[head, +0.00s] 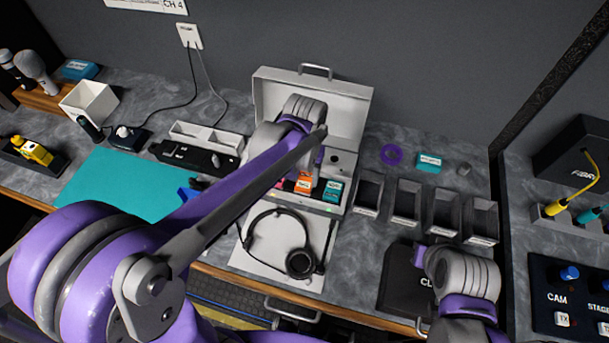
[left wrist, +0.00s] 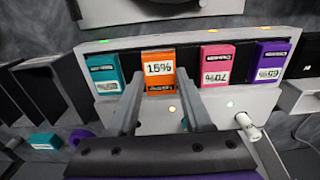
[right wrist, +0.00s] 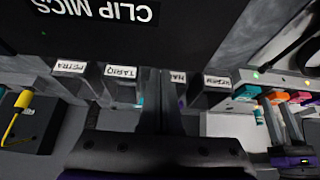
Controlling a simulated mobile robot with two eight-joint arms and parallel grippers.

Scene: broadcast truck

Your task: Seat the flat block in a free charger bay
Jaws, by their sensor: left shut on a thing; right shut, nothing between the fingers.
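An orange block (left wrist: 160,72) marked 15% stands in the white charger (left wrist: 230,108), in line with a teal block (left wrist: 104,72), a pink block (left wrist: 216,64) and a purple block (left wrist: 266,66). My left gripper (left wrist: 160,98) is shut on the orange block, one finger at each side. Whether the block sits fully down in its bay I cannot tell. In the head view the orange block (head: 304,183) shows beside the teal one (head: 332,190); my left arm hides part of the charger. My right gripper (right wrist: 163,95) is shut and empty near the clip mics case (head: 405,275).
A headset (head: 298,260) lies in front of the charger. Several grey open holders (head: 405,203) stand to its right. A loose teal box (head: 429,162) and a purple ring (head: 391,155) lie behind them. A teal mat (head: 125,185) covers the left counter.

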